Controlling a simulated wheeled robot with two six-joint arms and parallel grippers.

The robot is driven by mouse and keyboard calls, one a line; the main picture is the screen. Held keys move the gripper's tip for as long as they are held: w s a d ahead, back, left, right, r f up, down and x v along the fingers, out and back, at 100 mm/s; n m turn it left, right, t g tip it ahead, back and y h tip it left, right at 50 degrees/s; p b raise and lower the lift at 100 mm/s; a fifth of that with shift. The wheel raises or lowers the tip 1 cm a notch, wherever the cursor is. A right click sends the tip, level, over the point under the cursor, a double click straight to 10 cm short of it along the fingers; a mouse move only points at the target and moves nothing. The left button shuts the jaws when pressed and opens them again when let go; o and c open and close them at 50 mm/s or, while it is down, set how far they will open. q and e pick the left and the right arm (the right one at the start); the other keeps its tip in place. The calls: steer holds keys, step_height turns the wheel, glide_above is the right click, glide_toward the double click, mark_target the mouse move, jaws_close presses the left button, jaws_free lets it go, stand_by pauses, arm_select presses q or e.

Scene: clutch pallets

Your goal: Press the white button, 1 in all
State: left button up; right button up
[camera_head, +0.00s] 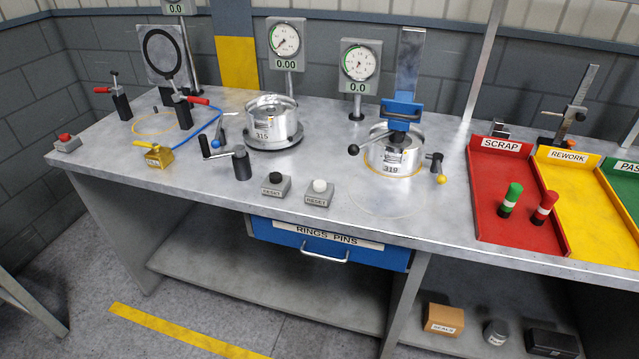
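The white button (320,185) sits on top of a small grey box labelled RESET (317,200), near the front edge of the bench in the middle of the view. Its cap stands up from the box. A similar box with a black button (275,178) stands just left of it, also labelled RESET. Neither of my grippers shows in the head view, and nothing touches the white button.
The metal bench (340,205) has bare space in front of the buttons. A hand crank (241,163) and cylinder 315 (270,122) stand behind left; cylinder 319 (393,158), under a blue clamp (402,110), stands behind right. A red SCRAP tray (485,215) lies further right.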

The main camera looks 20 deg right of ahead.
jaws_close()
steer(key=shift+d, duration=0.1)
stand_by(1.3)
